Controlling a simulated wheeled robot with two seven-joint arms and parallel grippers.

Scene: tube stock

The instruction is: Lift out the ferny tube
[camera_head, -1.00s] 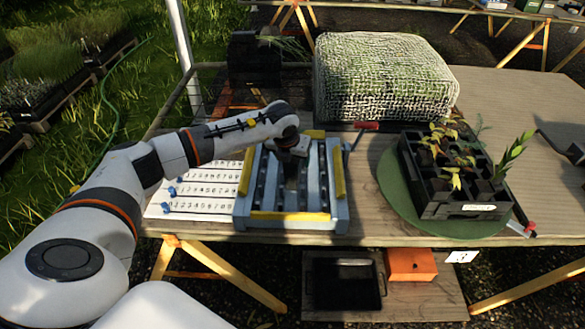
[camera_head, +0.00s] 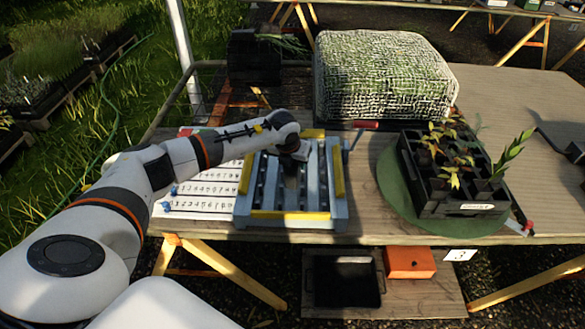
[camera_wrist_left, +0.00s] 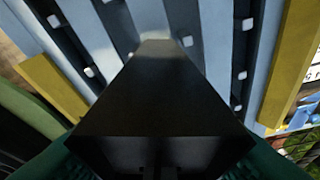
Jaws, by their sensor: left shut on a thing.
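My left gripper (camera_head: 290,170) is over the blue-grey slatted rack with yellow edge strips (camera_head: 340,208). In the left wrist view it is shut on a black tapered tube (camera_wrist_left: 160,110), whose narrow end points towards the rack slats. I cannot tell whether that end touches the rack, and no plant shows on the held tube. A black tray (camera_head: 465,210) of leafy tubes stands on a round green mat (camera_head: 392,190) at the right. A thin feathery plant (camera_head: 478,122) shows at the tray's back right, partly lost among other leaves. My right gripper is out of view.
A mesh-covered block of greenery (camera_head: 385,80) stands behind the rack. White numbered sheets (camera_head: 205,188) lie left of the rack. A red-handled tool (camera_head: 364,124) is at the rack's back right. The right part of the wooden table (camera_head: 530,110) is mostly clear.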

